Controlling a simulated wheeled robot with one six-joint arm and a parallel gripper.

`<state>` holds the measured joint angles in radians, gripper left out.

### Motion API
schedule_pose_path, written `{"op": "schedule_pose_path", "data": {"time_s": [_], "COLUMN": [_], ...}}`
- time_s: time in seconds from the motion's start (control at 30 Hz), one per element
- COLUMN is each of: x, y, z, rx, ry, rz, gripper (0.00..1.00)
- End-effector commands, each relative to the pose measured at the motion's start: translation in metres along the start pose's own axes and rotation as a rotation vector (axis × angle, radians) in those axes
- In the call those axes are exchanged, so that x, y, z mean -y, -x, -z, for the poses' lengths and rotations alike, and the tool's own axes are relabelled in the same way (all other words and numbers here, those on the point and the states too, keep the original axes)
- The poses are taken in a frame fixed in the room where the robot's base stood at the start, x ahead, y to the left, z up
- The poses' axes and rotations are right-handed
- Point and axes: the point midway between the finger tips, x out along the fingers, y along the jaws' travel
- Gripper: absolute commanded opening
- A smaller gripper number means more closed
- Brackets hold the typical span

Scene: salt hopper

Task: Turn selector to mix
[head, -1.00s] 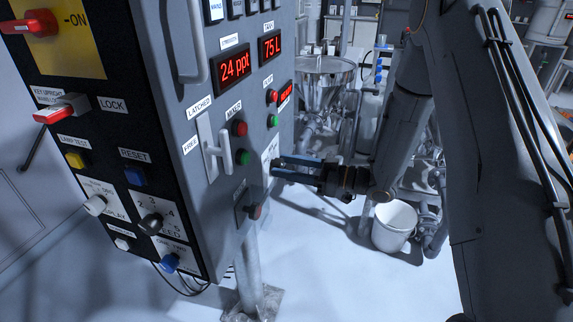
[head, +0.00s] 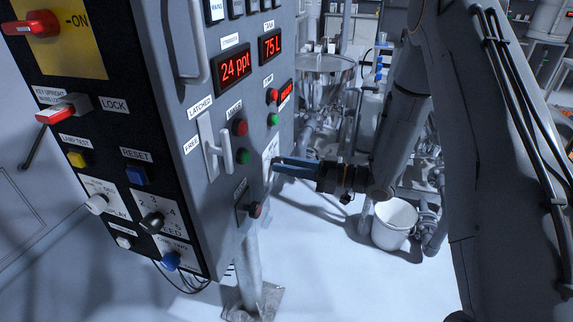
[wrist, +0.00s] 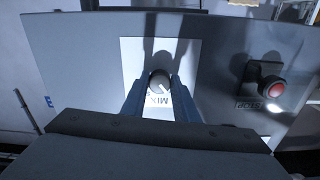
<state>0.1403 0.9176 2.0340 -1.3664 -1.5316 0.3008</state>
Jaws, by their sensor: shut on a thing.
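The selector is a small round dark knob (wrist: 158,80) on a white plate (wrist: 188,50) in the wrist view. A pale pointer line on it slants down and right, near the end of the printed word MIX (wrist: 158,101). My gripper (wrist: 158,87) has one blue finger on each side of the knob and is shut on it. In the head view my gripper (head: 276,164) reaches the side face of the grey cabinet (head: 215,110) at the white plate (head: 271,150). The knob is hidden there behind the fingers.
A red stop button (wrist: 276,89) sits right of the selector in the wrist view. A white bucket (head: 394,225) stands on the floor.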

Motion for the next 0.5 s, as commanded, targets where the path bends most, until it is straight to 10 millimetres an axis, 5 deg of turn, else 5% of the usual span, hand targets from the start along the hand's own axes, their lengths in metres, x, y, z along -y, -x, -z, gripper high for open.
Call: {"op": "schedule_pose_path", "data": {"time_s": [0.5], "x": [0.0007], "y": [0.0002], "z": [0.0016], "rx": [-0.001], "ry": [-0.418], "rz": [0.000], "gripper": [0.05]}}
